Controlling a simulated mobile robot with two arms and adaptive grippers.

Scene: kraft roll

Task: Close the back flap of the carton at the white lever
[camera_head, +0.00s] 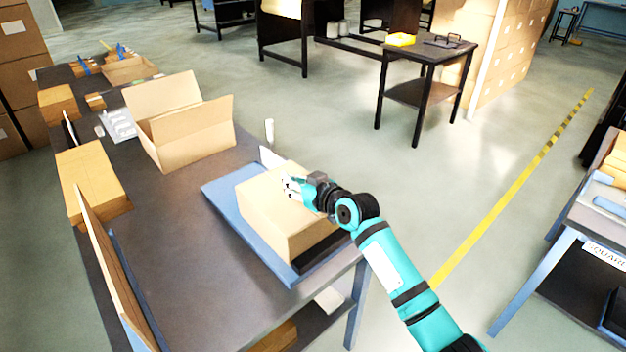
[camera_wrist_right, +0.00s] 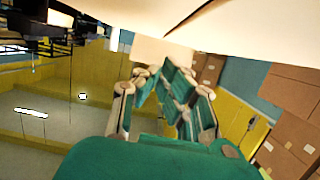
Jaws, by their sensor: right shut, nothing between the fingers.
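The carton (camera_head: 285,215) sits on a blue mat (camera_head: 222,196) near the front right edge of the dark table. A slim white upright piece, apparently the white lever (camera_head: 269,131), stands just behind it. My right gripper (camera_head: 291,187) is shut and empty at the carton's upper right edge and hides part of its top. In the right wrist view, a pale cardboard surface (camera_wrist_right: 230,25) spans the top, close above my right gripper (camera_wrist_right: 163,72). My left gripper is out of view.
Another carton (camera_head: 192,145) with raised flaps stands open farther back on the table (camera_head: 190,215). Flat brown boxes (camera_head: 95,180) and upright panels line the table's left side. A black piece (camera_head: 322,252) lies beside the carton. Open floor lies to the right.

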